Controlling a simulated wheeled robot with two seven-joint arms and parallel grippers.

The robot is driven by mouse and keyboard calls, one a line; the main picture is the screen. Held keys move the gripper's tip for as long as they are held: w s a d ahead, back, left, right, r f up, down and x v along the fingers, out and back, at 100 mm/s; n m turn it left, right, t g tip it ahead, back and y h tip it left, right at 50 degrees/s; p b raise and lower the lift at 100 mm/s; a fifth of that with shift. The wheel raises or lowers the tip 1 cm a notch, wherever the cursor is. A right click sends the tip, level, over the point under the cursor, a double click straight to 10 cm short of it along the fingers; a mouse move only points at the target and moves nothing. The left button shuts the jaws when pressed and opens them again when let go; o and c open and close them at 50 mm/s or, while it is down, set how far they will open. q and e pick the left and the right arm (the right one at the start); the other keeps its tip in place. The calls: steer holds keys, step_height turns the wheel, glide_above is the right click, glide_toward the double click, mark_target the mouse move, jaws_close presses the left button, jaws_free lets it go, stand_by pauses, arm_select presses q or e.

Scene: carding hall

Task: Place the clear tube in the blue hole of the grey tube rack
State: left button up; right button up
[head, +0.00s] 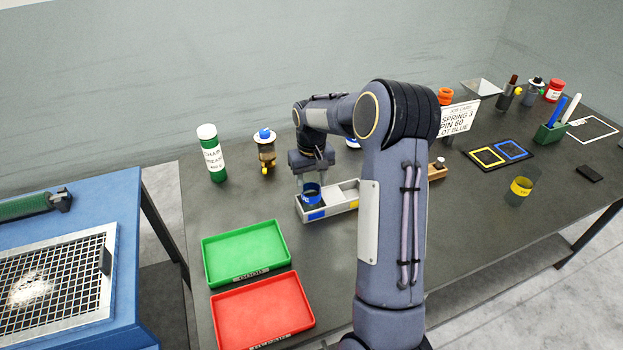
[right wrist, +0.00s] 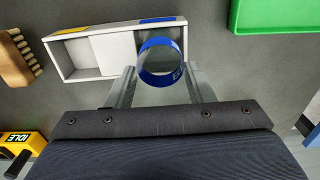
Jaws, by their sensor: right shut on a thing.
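The clear tube (right wrist: 160,64) has a blue band at its rim. My right gripper (head: 312,176) is shut on it, with one finger on each side of the band in the right wrist view (right wrist: 158,80). The grey tube rack (head: 342,200) is a pale box with a blue mark at its left end and a yellow mark further right. It also shows in the right wrist view (right wrist: 108,52). The tube is upright at the blue-marked end; I cannot tell whether its bottom rests inside. My left gripper is not in view.
Green (head: 245,252) and red (head: 262,312) trays lie in front. A green bottle (head: 212,155) and a small amber bottle (head: 266,152) stand behind left. A wooden brush (right wrist: 14,62) lies near the rack. A yellow-banded tube (head: 521,190) stands right, with free table around it.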

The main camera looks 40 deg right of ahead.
steer(key=shift+f, duration=0.15)
steer(key=o, duration=1.3)
steer(key=shift+c, duration=0.2)
step_height(320, 180, up, 12)
steer(key=b, duration=0.1)
steer(key=s+a+r+t+y, duration=0.1)
steer(key=s+a+r+t, duration=0.1)
steer(key=s+a+r, duration=0.3)
steer(key=s+a+f+n+t+y, duration=0.1)
steer(key=s+a+f, duration=0.2)
steer(key=s+a, duration=0.5)
steer(key=s+a+f+n+t+y, duration=0.1)
steer(key=s+a+f+t, duration=0.1)
steer(key=s+a, duration=0.6)
steer(key=s+f, duration=0.1)
steer(key=s, duration=0.4)
steer(key=shift+s+a+f+t+y, duration=0.15)
steer(key=shift+t+y, duration=0.15)
steer(key=shift+y, duration=0.1)
